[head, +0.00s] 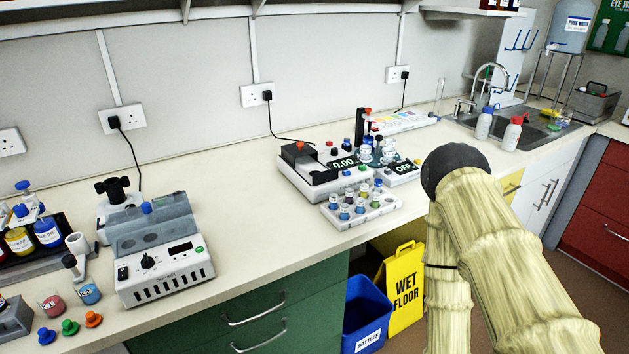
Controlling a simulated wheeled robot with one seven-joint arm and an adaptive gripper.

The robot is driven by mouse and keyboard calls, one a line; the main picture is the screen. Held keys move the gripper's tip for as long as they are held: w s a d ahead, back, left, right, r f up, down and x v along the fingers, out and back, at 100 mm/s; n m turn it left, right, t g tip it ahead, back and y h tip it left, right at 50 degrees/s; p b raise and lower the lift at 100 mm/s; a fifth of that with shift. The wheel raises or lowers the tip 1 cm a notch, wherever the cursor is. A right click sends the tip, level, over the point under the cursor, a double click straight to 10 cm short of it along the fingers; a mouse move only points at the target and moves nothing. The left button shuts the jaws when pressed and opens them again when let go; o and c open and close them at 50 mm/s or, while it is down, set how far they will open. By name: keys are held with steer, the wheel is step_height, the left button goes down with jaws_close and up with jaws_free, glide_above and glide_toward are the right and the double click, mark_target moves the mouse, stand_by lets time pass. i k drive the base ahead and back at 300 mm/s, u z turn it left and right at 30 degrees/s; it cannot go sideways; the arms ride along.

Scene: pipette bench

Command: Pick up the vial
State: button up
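Several small vials with coloured caps stand upright in a white rack (342,223) near the front edge of the bench, at the middle of the head view. One has a blue cap (344,212) and stands at the rack's front. More small white-and-blue vials (366,152) stand just behind the rack, among the instruments. I cannot tell which vial the task means. My arm rises at the right, over the floor in front of the bench. It ends in a dark rounded part, and no gripper fingers show.
A balance-like device (310,172) stands behind the rack. A sink (525,128) is at far right. Bare bench (255,222) lies left of the rack.

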mark_target(344, 206)
steer(key=z, duration=2.3)
steer(key=k, duration=1.05)
steer(key=u, duration=1.85)
steer(key=i, duration=0.5)
steer(key=z, duration=0.05)
